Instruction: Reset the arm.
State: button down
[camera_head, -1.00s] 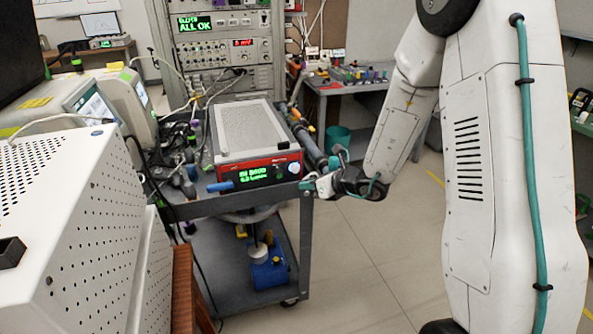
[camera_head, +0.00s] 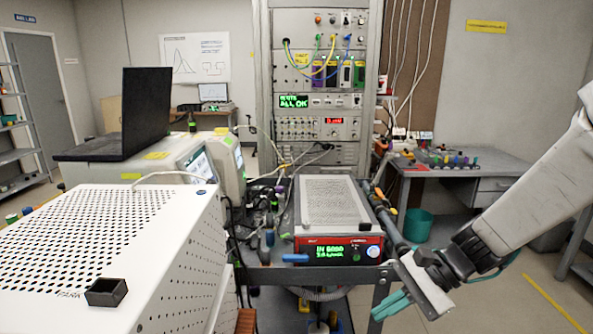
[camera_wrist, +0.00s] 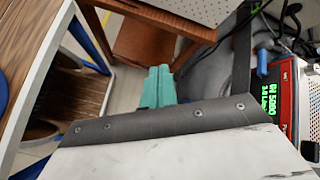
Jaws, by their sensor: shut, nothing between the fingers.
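My gripper (camera_head: 390,305) is at the right front of the cart in the head view, at the end of my white arm (camera_head: 540,200). Its teal fingers lie together with nothing between them. In the wrist view the teal fingers (camera_wrist: 157,87) show side by side beyond a dark bracket and a white plate. The gripper is in front of and to the right of the red-fronted instrument (camera_head: 340,250), which has a lit green display. I cannot tell whether it touches the cart's edge.
A white perforated box (camera_head: 120,250) fills the left front, with a small black open block (camera_head: 106,292) on it. The cart (camera_head: 270,275) carries cables and tools. A rack (camera_head: 318,80) stands behind. A side table (camera_head: 440,170) and teal bin (camera_head: 417,225) are at right. Floor at right is clear.

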jog(key=s+d+r+n+t+h, duration=0.1)
jog(key=s+d+r+n+h, duration=0.4)
jog(key=s, duration=0.3)
jog(key=s+d+r+n+h, duration=0.4)
jog(key=s+r+n, duration=0.2)
jog(key=s+r, duration=0.1)
jog(key=shift+s+d+n+t+h, duration=0.3)
jog(key=shift+s+d+t+h, duration=0.1)
jog(key=shift+s, duration=0.3)
